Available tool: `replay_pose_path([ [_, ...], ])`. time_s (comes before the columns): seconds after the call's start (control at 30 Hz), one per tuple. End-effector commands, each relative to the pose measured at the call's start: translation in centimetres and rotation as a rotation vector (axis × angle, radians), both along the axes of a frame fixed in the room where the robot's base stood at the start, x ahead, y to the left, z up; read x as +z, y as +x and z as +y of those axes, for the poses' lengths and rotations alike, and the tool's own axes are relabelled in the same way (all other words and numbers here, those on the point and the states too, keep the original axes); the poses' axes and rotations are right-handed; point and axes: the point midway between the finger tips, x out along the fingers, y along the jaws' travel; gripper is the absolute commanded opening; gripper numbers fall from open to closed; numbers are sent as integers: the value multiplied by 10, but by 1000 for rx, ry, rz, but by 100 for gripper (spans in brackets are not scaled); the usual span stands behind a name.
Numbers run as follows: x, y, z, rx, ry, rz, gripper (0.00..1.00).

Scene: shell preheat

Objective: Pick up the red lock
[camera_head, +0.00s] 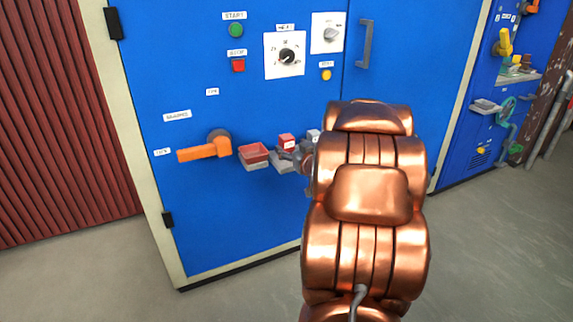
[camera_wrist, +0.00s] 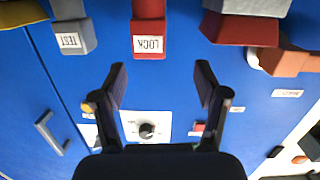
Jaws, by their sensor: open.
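The red lock (camera_head: 286,141) is a small red block on a shelf on the front of the blue cabinet. In the wrist view the red lock (camera_wrist: 149,40) appears upside down at the top middle, with a white LOCK label. My gripper (camera_wrist: 161,75) is open, its two dark fingers spread below the lock in that picture, with nothing between them. In the head view my gripper (camera_head: 294,157) is at the shelf close to the lock, partly hidden by my copper-coloured arm.
A grey block labelled TEST (camera_wrist: 75,37) stands beside the lock. A red tray (camera_head: 254,153) is on its other side, then an orange handle (camera_head: 205,149). The cabinet (camera_head: 185,75) has buttons and dials above. Open floor (camera_head: 490,240) lies to the right.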

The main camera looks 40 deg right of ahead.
Motion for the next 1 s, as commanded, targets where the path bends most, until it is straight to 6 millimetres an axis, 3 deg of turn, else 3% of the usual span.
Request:
replay_pose_path([
  [0.03, -18, -4, -7, 4, 2, -29, 73],
  [0.33, -21, -7, -17, 35, -4, -132, 73],
  [1.0, -23, 43, -31, 36, -4, -131, 73],
])
